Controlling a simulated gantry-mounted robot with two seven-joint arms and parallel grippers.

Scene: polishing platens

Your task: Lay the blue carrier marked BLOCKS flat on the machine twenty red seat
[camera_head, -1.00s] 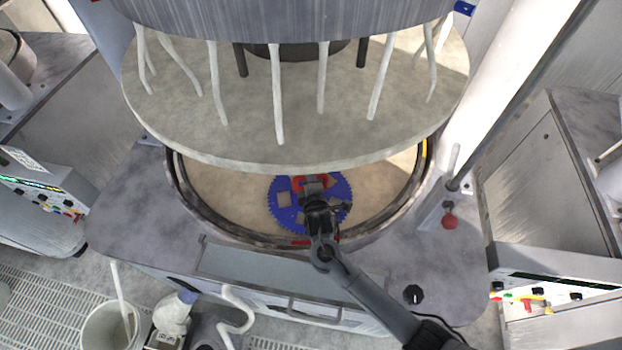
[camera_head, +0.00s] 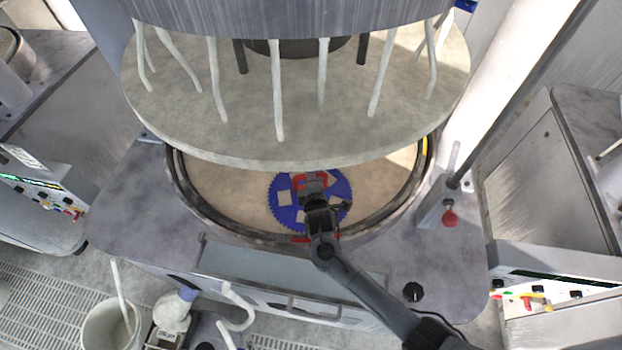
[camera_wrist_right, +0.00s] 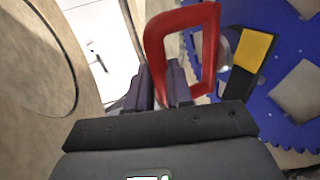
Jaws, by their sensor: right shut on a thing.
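The blue toothed carrier (camera_head: 284,214) is over the pale round platen in the middle machine, near its front rim. It has square cut-outs; no lettering is readable. A red loop-shaped handle (camera_wrist_right: 207,48) stands out by it and shows in the head view (camera_head: 297,181). My right gripper (camera_head: 313,184) is over the carrier, its jaws shut on the red handle; it also shows in the wrist view (camera_wrist_right: 160,84). I cannot tell whether the carrier touches the platen. A small red mark (camera_head: 301,239) shows at the front rim. My left gripper is out of view.
A large grey upper disc (camera_head: 200,130) with hanging white tubes overhangs the platen's back. A dark raised rim (camera_head: 190,209) surrounds the platen. A post with a red knob (camera_head: 450,218) stands at right. Bare platen lies left of the carrier.

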